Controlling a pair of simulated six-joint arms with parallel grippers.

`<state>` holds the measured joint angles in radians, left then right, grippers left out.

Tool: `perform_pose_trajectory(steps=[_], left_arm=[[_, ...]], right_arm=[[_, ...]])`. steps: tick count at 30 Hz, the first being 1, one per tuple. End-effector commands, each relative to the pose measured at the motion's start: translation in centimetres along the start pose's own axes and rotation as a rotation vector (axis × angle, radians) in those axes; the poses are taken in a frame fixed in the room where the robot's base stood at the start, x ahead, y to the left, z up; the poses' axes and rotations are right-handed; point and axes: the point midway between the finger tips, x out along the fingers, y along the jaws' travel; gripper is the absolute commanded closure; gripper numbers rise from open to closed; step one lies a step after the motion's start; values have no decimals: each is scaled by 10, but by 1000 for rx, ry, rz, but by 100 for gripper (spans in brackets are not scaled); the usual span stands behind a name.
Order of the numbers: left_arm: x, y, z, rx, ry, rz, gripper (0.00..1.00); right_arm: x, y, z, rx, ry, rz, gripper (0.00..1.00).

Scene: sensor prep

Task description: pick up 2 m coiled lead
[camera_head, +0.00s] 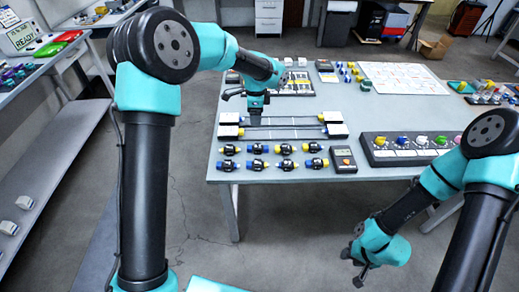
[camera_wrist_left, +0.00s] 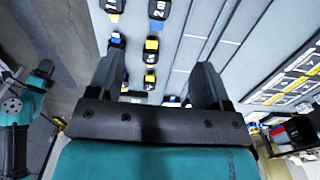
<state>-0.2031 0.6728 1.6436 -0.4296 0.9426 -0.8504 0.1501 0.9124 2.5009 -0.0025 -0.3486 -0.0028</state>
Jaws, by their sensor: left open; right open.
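Several coiled leads with black bodies and yellow or blue ends lie in two rows near the table's front edge, one of them here (camera_head: 257,149); their labels are too small to read in the head view. In the left wrist view, a lead labelled 2 m (camera_wrist_left: 157,10) lies at the top edge, beside one labelled 1 m (camera_wrist_left: 113,8). My left gripper (camera_head: 255,117) hangs above the long rails behind the leads; its fingers (camera_wrist_left: 158,78) are apart with nothing held between them. My right gripper (camera_head: 362,264) is open and empty, in front of the table.
Long rails with white end blocks (camera_head: 337,131) lie behind the leads. A small dark box with an orange button (camera_head: 343,160) sits right of the leads. A panel with coloured knobs (camera_head: 405,148) stands further right.

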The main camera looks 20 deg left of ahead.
Motion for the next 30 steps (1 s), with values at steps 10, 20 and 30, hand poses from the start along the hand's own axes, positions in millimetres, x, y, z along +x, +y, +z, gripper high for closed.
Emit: perform_pose_trajectory(steps=[10, 20, 30], left_arm=[[20, 1, 0, -1, -2, 5, 28], [76, 1, 0, -1, -1, 6, 28], [121, 1, -1, -1, 0, 3, 28]], right_arm=[[0, 0, 0, 0, 0, 0, 57], [0, 0, 0, 0, 0, 0, 57], [0, 0, 0, 0, 0, 0, 57]])
